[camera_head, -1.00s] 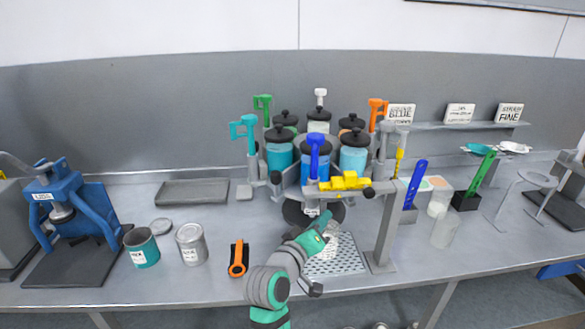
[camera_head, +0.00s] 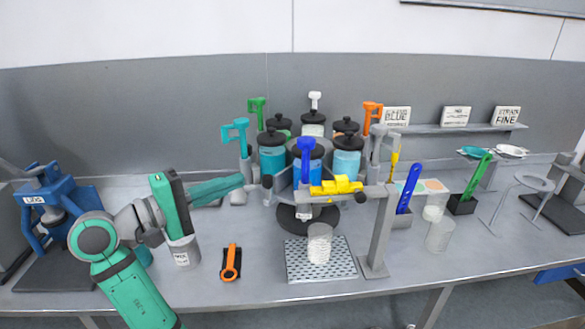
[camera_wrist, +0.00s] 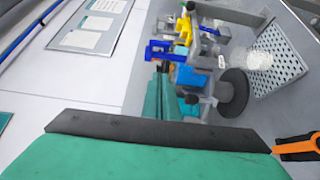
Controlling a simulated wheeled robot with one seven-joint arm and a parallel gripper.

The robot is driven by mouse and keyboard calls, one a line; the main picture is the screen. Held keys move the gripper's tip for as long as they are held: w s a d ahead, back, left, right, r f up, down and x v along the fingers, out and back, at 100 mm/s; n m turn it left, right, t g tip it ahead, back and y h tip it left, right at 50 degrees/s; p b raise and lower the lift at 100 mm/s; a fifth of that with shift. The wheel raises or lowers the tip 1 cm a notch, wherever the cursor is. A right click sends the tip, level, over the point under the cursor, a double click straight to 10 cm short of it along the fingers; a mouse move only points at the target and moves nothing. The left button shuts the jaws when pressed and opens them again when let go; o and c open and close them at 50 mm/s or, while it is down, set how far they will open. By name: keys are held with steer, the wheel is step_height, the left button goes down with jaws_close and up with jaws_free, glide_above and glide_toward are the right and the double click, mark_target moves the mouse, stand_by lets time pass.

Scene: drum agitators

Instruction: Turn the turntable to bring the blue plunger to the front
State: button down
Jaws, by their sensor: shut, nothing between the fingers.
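The turntable, on a round black base (camera_head: 296,217), carries several lidded jars with coloured plungers. The blue plunger (camera_head: 305,150) stands at the front middle, just behind the yellow piece (camera_head: 337,186) on the grey stand (camera_head: 381,235). A teal plunger (camera_head: 240,132) is at the left front, a green one (camera_head: 258,112) at the back left, a white one (camera_head: 315,100) at the back and an orange one (camera_head: 371,112) at the back right. My gripper (camera_head: 242,181) is shut and empty, pointing right at the turntable's left side, close to a black knob (camera_head: 267,181). Contact cannot be told.
A clear cup (camera_head: 319,245) stands on a perforated plate (camera_head: 300,270) in front. An orange-handled tool (camera_head: 231,263) lies left of it. My arm partly hides a can (camera_head: 184,254) and the blue press (camera_head: 62,215).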

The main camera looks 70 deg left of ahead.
steer(key=w+a, duration=0.1)
steer(key=w, duration=1.2)
steer(key=shift+a+r, duration=0.15)
steer(key=shift+r, duration=0.05)
steer(key=shift+w, duration=0.1)
